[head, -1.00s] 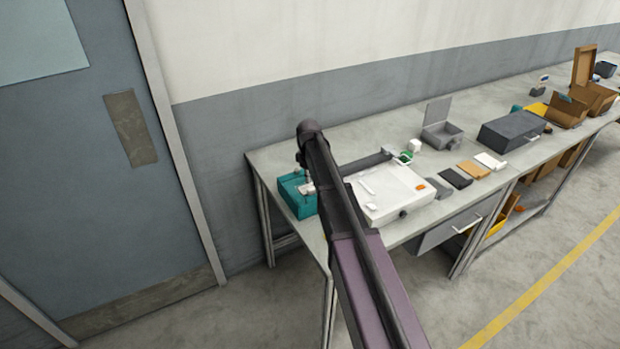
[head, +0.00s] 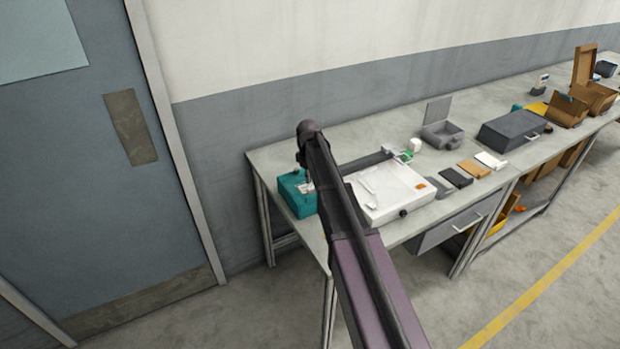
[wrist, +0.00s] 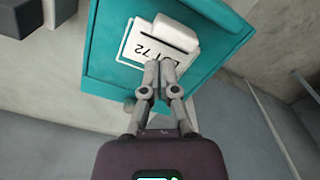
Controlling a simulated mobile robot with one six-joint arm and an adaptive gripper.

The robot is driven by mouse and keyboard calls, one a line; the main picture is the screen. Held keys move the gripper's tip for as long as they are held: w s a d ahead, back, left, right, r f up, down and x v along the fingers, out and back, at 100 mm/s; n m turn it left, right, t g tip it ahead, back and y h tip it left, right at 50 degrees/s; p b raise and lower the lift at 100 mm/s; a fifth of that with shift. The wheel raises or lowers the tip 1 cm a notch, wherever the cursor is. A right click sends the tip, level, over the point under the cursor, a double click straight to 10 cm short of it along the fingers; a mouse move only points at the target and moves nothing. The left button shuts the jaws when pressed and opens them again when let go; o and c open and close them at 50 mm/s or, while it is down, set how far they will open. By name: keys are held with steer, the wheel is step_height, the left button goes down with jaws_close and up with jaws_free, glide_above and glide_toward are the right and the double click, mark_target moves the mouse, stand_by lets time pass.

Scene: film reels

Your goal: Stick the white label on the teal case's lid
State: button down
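The teal case (head: 290,194) stands on the left end of the bench; its teal lid (wrist: 108,55) fills the upper part of the wrist view. The white label (wrist: 130,48), with a dark line and printed digits, appears flat against the lid, tilted in the picture. A white block (wrist: 176,32) sits on the label and covers part of it. My gripper (wrist: 160,66) has its fingertips close together over the label's edge, just beside the block. No object shows between the fingers. Whether the fingertips touch the label is not clear. In the head view my arm hides most of this spot.
A white flat-topped device (head: 395,200) stands right of the case, behind my arm. Farther right are an open grey box (head: 441,133), several small flat pieces, a dark grey case (head: 511,130) and cardboard boxes. A wall runs close behind the bench (head: 352,138).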

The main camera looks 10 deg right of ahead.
steer(key=shift+f+b, duration=1.05)
steer(key=shift+f, duration=0.05)
stand_by(1.5)
stand_by(0.4)
steer(key=shift+r+p, duration=3.05)
steer(key=s+m, duration=0.9)
steer(key=s, duration=2)
steer(key=shift+s+d+m, duration=0.15)
steer(key=shift+d+m, duration=0.1)
steer(key=shift+m, duration=0.05)
